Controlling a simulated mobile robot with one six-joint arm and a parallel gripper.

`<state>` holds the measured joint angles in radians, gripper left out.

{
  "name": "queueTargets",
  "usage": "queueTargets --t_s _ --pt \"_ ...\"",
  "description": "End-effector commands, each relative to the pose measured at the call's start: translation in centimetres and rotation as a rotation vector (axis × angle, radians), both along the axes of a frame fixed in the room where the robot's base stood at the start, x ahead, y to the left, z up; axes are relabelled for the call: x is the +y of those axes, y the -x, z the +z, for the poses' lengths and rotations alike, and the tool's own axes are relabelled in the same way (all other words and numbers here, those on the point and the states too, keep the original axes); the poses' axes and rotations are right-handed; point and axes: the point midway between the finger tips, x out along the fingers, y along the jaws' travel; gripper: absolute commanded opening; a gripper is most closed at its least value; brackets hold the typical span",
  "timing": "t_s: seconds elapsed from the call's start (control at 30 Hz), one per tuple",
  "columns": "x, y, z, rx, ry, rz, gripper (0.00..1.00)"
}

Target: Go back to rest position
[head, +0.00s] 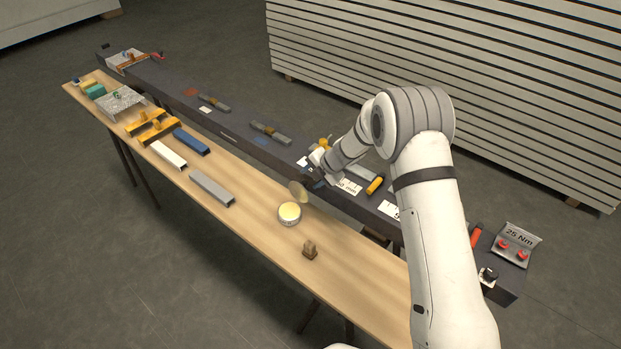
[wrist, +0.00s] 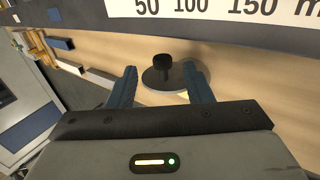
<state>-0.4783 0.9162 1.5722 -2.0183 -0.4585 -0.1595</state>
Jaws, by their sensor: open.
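My gripper (head: 318,180) is at the end of my white arm, over the near edge of the dark beam. In the wrist view its two blue fingers (wrist: 160,84) are spread apart and open. Beyond and partly between them shows a grey round disc with a black knob (wrist: 162,76). I cannot tell whether a finger touches it. In the head view a tilted beige disc (head: 298,190), which looks like the same lid, is beside a round tin with a yellow top (head: 290,214) on the wooden table. What supports the disc is unclear.
The wooden table (head: 262,238) carries a small brown block (head: 310,250), a grey bar (head: 211,188) and yellow clamps (head: 153,126). The dark beam (head: 235,134) behind holds labels, tools and a yellow-handled item (head: 375,184). A "25 Nm" stand (head: 518,240) is at right.

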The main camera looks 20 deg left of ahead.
Motion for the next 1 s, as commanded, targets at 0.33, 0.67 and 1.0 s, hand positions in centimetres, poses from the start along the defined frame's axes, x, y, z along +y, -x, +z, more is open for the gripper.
queueTargets --t_s 0.33,0.67,1.0 --pt "-0.1 -0.2 0.3 -0.003 -0.003 -0.01 0.46" --pt "-8.2 -5.6 12.4 -0.119 -0.128 -0.531 0.46" --pt "-25.6 -2.3 24.7 -0.126 -0.281 -1.33 0.46"
